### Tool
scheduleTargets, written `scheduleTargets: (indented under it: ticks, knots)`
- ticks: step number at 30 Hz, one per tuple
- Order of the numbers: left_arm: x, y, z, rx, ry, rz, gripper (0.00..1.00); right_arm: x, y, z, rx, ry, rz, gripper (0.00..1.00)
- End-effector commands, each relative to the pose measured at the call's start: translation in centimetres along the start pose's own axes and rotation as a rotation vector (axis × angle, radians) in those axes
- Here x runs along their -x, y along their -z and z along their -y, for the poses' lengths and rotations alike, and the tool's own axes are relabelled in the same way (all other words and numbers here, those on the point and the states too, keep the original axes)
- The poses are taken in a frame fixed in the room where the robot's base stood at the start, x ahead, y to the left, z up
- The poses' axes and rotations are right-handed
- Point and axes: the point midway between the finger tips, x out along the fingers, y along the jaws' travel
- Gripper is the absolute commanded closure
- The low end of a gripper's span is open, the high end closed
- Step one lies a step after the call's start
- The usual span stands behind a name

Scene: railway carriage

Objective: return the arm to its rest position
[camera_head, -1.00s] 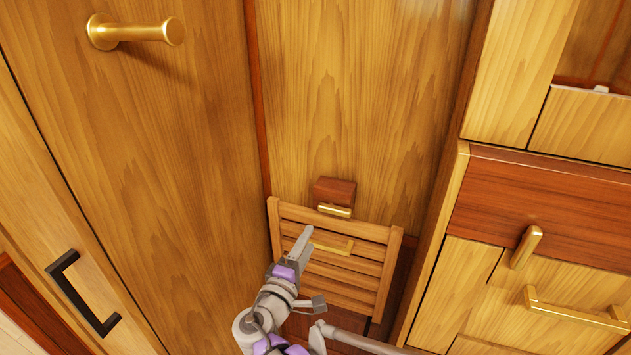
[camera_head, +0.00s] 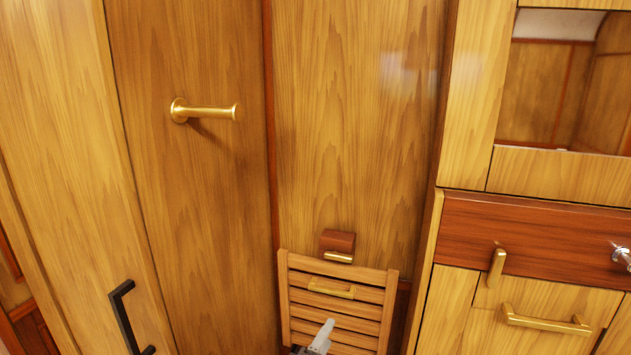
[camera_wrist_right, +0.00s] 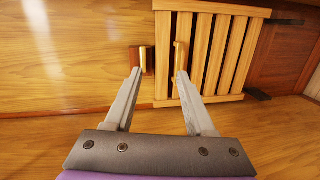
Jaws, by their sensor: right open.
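My right gripper (camera_head: 322,336) shows at the bottom of the head view, in front of the slatted wooden panel (camera_head: 300,275). In the right wrist view the gripper (camera_wrist_right: 157,88) has its two grey fingers apart with nothing between them. Beyond the fingertips are the slatted panel (camera_wrist_right: 232,55), its brass handle (camera_wrist_right: 179,57) and a small dark wooden block with a brass strip (camera_wrist_right: 147,60). The fingers look clear of them. My left gripper is not in view.
A brass peg (camera_head: 205,112) sticks out from the wall panel at left. A black handle (camera_head: 125,318) is on the door at lower left. At right, the cabinet has a brass bar handle (camera_head: 545,320) and a brass catch (camera_head: 496,268).

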Motion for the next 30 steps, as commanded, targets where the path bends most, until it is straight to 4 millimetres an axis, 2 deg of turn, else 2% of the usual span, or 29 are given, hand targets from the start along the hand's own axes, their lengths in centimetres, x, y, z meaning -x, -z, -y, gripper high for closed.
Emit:
scheduleTargets:
  ticks: [1,4,8,9,12,15,18,21,25,30]
  knots:
    - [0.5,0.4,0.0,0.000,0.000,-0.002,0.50,-0.4,-2.6,-0.2,-0.034,0.054,0.040,0.45]
    - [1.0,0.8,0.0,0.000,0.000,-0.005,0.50,-0.4,-7.6,0.5,-0.118,0.178,0.113,0.45]
    - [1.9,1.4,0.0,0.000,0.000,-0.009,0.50,1.2,-14.5,2.0,-0.273,0.361,0.220,0.45]
    - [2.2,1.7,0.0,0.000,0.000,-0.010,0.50,2.1,-16.5,2.6,-0.334,0.422,0.255,0.45]
    - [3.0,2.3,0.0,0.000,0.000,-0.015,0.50,5.2,-20.9,4.3,-0.508,0.572,0.337,0.45]
    - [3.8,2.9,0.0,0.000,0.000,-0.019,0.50,8.7,-23.7,6.0,-0.694,0.701,0.398,0.45]
    - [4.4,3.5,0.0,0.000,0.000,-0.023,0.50,11.7,-25.0,7.2,-0.868,0.801,0.437,0.45]
    - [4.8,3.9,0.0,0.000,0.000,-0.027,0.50,13.9,-25.3,8.0,-1.004,0.868,0.456,0.45]
    - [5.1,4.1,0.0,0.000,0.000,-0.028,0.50,15.4,-25.2,8.5,-1.106,0.914,0.463,0.45]
    - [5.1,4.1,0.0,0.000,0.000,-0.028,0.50,15.7,-25.1,8.7,-1.134,0.928,0.463,0.45]
